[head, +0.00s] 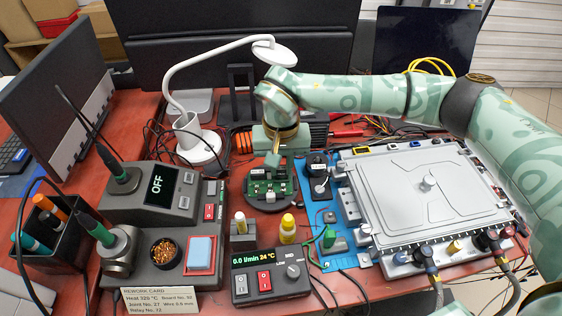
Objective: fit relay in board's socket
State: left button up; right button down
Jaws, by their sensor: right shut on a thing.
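The green circuit board (257,187) sits on a dark round holder (268,207) in the middle of the table. Small parts show on its face; I cannot make out the socket. My right gripper (273,163) reaches in from the right and points down at the back part of the board. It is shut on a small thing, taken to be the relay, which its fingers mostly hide. I cannot tell whether that thing touches the board. My left gripper is not in view.
A white lamp (200,148) stands behind left. A soldering station (150,200) is at left, and a flow unit (268,280) and a yellow-capped bottle (287,230) are in front. A blue mat (318,213) and a large grey plate (428,205) with hose fittings lie at right.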

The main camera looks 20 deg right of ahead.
jog(key=shift+f, duration=0.25)
jog(key=shift+f, duration=0.25)
dwell(1.0)
jog(key=c, duration=0.7)
grip_release()
jog(key=shift+c, duration=0.2)
jog(key=shift+o, duration=0.6)
jog(key=shift+d, duration=0.1)
jog(key=shift+r+p, duration=0.1)
jog(key=shift+p, duration=0.2)
jog(key=shift+c, duration=0.2)
